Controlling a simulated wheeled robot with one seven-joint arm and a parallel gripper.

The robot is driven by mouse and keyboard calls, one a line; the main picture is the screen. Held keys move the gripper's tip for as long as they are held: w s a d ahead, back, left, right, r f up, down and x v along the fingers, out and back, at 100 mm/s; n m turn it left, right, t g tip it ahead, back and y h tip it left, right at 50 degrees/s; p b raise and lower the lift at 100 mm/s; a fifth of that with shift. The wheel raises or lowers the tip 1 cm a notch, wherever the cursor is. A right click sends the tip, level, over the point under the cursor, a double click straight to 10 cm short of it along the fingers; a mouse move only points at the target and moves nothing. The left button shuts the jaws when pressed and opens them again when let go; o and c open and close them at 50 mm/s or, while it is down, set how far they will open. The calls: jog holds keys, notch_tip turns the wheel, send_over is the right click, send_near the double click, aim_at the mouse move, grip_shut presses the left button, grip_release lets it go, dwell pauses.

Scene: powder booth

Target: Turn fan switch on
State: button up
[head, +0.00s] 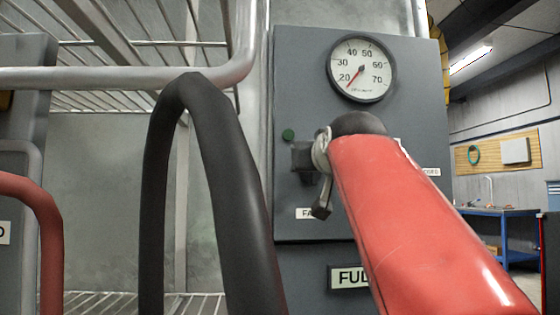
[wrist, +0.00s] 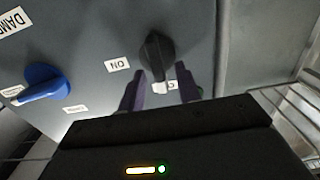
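The fan switch is a black rotary knob (wrist: 157,55) on a grey panel (wrist: 95,35) in the wrist view. An "ON" label (wrist: 118,65), upside down here, is beside it. Another label (wrist: 165,87), partly covered, is at the knob's lower end, which points towards it. My gripper (wrist: 160,88) is open, its two dark fingers apart at either side of the knob's lower end; I cannot tell whether they touch it. In the head view, a label starting "FA" (head: 304,213) shows on the grey panel (head: 300,80), below a dark part, largely hidden.
A blue knob (wrist: 44,82) with labels is on the same panel, left of the black knob. A wire rack (head: 120,75) is at left. A blue workbench (head: 490,225) is far right.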

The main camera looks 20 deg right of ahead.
jog(key=shift+w, duration=0.1)
grip_shut()
dwell(0.4)
jog(key=shift+s+d+f+m+p, duration=0.1)
jog(key=shift+d+f+m+p, duration=0.35)
jog(key=shift+m, duration=2.55)
jog(key=shift+s+f+m+p, duration=0.1)
jog(key=shift+m+p, duration=0.65)
jog(key=shift+m, duration=2.25)
jog(key=shift+d+f+m+p, duration=0.25)
jog(key=shift+m+p, duration=0.35)
jog(key=shift+m, duration=2.4)
